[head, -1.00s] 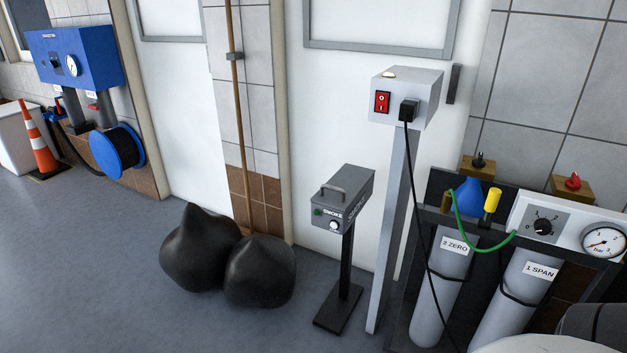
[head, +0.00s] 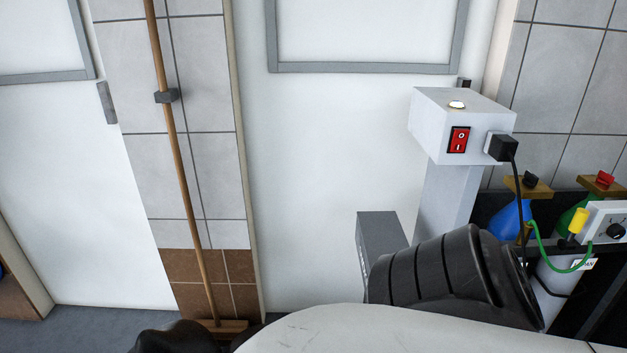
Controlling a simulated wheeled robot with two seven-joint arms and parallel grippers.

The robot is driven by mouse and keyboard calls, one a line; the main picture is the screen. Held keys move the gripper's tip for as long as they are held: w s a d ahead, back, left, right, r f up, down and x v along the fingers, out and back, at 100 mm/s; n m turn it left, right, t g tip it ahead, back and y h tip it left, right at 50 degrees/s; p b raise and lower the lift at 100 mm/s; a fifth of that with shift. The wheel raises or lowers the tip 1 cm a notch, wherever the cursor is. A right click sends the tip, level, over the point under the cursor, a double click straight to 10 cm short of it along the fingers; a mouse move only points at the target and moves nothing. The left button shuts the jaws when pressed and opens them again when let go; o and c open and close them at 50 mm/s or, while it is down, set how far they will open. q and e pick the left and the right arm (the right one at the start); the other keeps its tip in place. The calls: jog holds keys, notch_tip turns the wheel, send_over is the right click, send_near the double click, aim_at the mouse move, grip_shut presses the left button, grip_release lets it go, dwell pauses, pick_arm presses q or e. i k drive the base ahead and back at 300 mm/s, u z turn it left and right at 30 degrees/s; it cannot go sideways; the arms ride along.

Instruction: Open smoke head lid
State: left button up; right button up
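The smoke head is a dark grey box (head: 379,236) beside the pale post in the head view. Only its upper left part shows. Its front, its label and its stand are hidden behind my white and black ribbed arm parts, which cross the lower middle and right. The lid's handle is not visible, and I cannot tell whether the lid is open or shut. Neither of my grippers is in view.
A pale post carries a switch box (head: 461,124) with a red switch and a black plug and cable. A broom (head: 178,150) leans on the tiled wall. A dark lump (head: 176,339) lies at the bottom.

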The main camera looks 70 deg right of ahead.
aim_at(383, 234)
jog(key=i, duration=0.85)
jog(key=z, duration=2.85)
